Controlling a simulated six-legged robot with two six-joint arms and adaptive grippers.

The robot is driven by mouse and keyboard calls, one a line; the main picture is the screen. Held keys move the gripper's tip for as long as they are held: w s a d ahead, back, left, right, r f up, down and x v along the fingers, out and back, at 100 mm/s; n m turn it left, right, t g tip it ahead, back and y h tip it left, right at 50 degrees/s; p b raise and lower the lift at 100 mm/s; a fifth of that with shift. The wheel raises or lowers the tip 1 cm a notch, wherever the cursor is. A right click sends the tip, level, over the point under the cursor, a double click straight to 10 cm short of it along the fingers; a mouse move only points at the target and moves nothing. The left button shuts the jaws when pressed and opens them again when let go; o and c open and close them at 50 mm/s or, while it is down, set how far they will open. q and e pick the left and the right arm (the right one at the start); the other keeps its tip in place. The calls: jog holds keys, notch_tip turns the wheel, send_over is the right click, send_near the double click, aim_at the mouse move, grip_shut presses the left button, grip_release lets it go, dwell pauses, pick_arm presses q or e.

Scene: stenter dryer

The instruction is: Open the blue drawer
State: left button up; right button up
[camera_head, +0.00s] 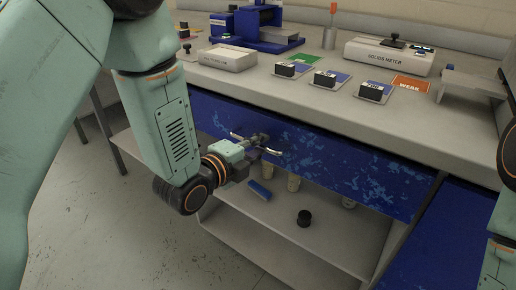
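The blue drawer (345,168) has a worn, patchy front and sits under the worktop. It looks closed, with its front about level with the table's edge. A metal bar that looks like its handle (236,136) shows towards the left part of the front. My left gripper (262,144) is right at this bar. Its fingers are small and dark here, and I cannot tell whether they are closed around the bar or only beside it. My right gripper is out of view; only part of my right arm shows at the right edge.
The worktop (300,98) holds a solids meter (388,56), a white box (228,57), a blue device (246,28) and several labelled sample cards. The floor at left is clear.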

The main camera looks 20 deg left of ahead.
pick_arm(q)
jog(key=shift+w+d, duration=0.2)
jog(key=shift+w, duration=0.15)
jog(key=shift+s+a, duration=0.1)
jog(key=shift+c, duration=0.7)
grip_shut()
